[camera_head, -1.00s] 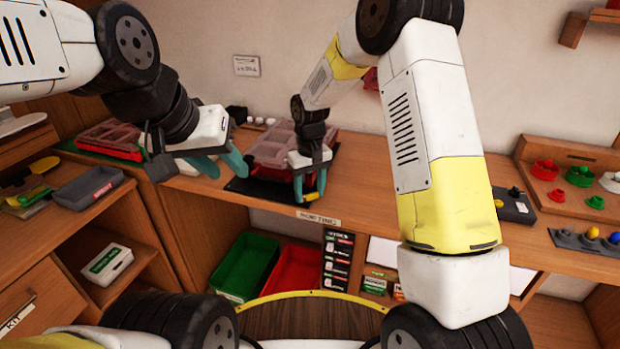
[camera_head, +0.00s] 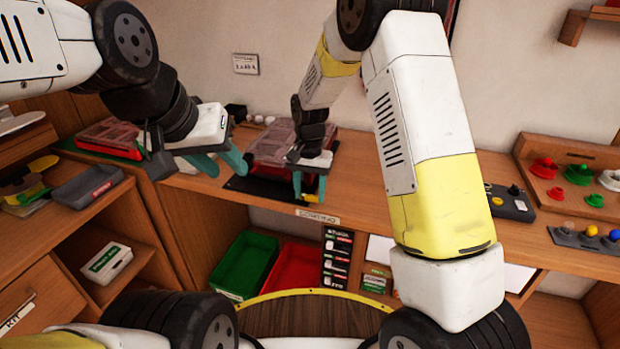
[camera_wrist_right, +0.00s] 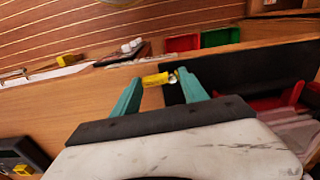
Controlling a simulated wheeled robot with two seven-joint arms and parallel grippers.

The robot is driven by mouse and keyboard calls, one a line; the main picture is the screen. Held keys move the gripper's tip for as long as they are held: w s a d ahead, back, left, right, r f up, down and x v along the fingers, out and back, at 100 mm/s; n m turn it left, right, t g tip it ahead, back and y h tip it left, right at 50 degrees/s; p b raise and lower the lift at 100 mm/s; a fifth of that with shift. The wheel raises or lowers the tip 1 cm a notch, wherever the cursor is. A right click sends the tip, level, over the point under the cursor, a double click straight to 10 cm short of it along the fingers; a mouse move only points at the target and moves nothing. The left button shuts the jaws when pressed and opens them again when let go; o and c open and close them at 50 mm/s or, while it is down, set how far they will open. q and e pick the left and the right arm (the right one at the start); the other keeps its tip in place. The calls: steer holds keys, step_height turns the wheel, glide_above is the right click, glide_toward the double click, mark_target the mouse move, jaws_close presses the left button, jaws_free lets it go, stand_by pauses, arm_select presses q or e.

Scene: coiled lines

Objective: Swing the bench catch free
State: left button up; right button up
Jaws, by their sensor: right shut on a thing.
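The bench catch appears as a small yellow piece (camera_wrist_right: 155,79) between the fingertips of my right gripper in the right wrist view. My right gripper (camera_wrist_right: 160,80) is shut on it, with its teal fingers on either side. In the head view my right gripper (camera_head: 310,188) points down at the front edge of the bench, by the black mat (camera_head: 240,187). The catch is mostly hidden by the fingers there. My left gripper (camera_head: 228,172) is open and empty, to the left of the right one, above the bench.
A red case with a clear lid (camera_head: 270,148) stands behind my right gripper. A green bin (camera_head: 243,265) and a red bin (camera_head: 297,268) stand below the bench. A dark control box (camera_head: 510,203) lies further right. The bench between is mostly clear.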

mark_target(310, 195)
steer(key=shift+m, duration=0.4)
steer(key=o, duration=1.4)
steer(key=shift+c, duration=0.2)
steer(key=shift+r, duration=3.95)
